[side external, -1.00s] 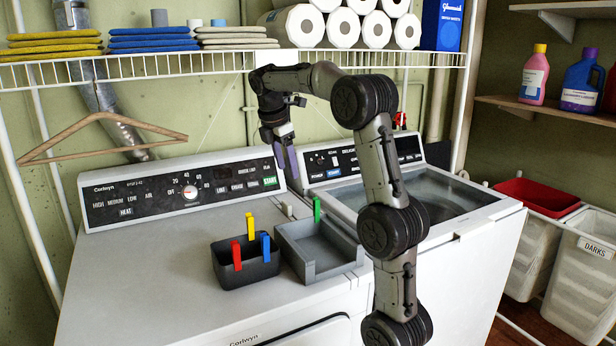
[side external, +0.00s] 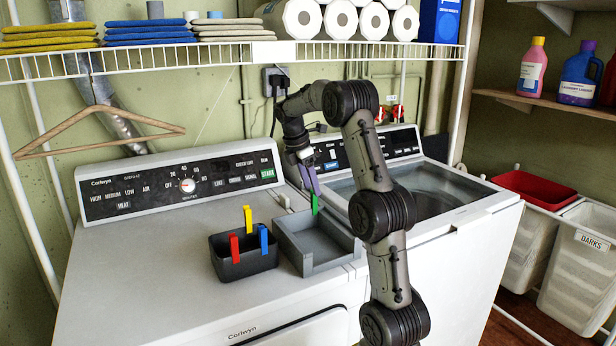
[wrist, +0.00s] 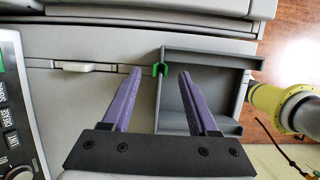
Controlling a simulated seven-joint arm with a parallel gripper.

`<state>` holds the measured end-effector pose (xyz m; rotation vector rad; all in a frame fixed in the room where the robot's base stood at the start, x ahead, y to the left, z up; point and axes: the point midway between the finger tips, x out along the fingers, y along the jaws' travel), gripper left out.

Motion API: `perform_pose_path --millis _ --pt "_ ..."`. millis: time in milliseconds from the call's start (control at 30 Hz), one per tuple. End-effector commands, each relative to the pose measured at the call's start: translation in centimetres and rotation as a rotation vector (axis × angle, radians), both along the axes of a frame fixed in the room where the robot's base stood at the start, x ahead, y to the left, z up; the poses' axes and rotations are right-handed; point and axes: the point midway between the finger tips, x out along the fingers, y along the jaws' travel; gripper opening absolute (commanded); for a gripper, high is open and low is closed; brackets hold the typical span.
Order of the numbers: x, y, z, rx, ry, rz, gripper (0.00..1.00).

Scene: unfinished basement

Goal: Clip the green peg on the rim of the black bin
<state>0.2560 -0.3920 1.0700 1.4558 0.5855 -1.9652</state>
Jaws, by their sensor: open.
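The green peg (side external: 314,204) stands upright on the rim of the grey tray (side external: 318,268), on its far side. In the wrist view the green peg (wrist: 160,69) shows between the fingertips, and the grey tray (wrist: 205,129) lies mostly to the right. My gripper (side external: 310,184), with purple fingers, is open and just above the peg; whether a finger touches it cannot be told. The black bin (side external: 246,269) sits left of the tray. A red peg (side external: 234,248), a yellow peg (side external: 248,219) and a blue peg (side external: 264,239) stand on its rim.
The dryer's control panel (side external: 182,185) rises behind the bin. A wire shelf (side external: 200,62) hangs above with a wooden hanger (side external: 100,132). The white dryer top (side external: 140,270) is clear left of the bin.

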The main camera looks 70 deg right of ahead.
Motion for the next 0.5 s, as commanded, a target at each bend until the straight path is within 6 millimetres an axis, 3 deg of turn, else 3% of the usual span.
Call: perform_pose_path --millis 500 --pt "-0.8 -0.8 -3.6 0.001 0.001 -0.002 0.6"
